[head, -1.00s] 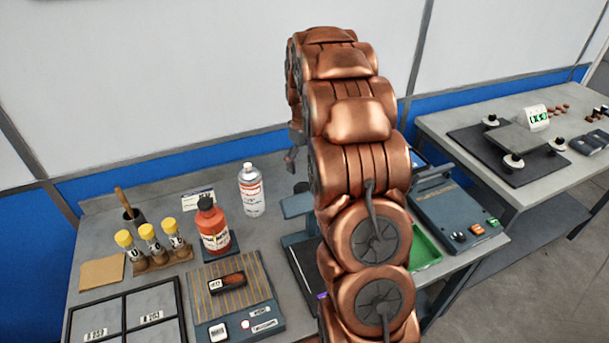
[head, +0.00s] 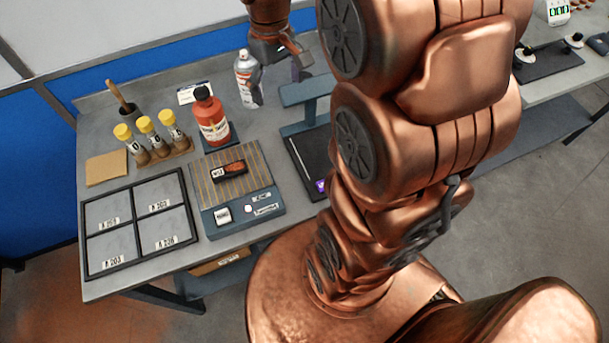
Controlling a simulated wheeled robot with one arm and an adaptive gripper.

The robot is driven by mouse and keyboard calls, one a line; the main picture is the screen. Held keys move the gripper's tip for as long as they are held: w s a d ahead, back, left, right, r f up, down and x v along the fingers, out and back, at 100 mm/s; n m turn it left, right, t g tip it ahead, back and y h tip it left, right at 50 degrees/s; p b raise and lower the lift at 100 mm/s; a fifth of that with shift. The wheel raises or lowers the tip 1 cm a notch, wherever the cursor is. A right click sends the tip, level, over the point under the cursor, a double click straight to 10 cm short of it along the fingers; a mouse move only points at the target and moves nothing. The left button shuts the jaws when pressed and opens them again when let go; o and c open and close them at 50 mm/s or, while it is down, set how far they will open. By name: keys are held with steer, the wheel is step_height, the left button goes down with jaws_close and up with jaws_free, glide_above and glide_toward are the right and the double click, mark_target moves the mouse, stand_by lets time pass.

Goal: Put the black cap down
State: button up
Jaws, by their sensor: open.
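A black cap (head: 202,93) sits on top of the red-orange bottle (head: 213,122), which stands upright on a dark pad at the back of the bench. No separate loose black cap can be made out. My gripper (head: 299,65) is open at the back of the bench, right of the white spray can (head: 247,82) and well right of the bottle. Nothing shows between its fingers, though they are small and partly overlapped in this view.
A ribbed plate (head: 230,187) carries a dark and orange piece (head: 228,170). A four-part tray (head: 135,259) lies front left. Yellow-capped vials (head: 146,127) stand behind it. A grey stand (head: 307,90) is near my gripper. My arm hides the bench's right side.

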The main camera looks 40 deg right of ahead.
steer(key=s+a, duration=0.4)
steer(key=s, duration=0.6)
steer(key=s+a+f, duration=0.1)
steer(key=s+a, duration=0.3)
steer(key=s, duration=0.6)
steer(key=shift+a+m+g, duration=0.15)
steer(key=shift+m+g, duration=0.25)
stand_by(0.6)
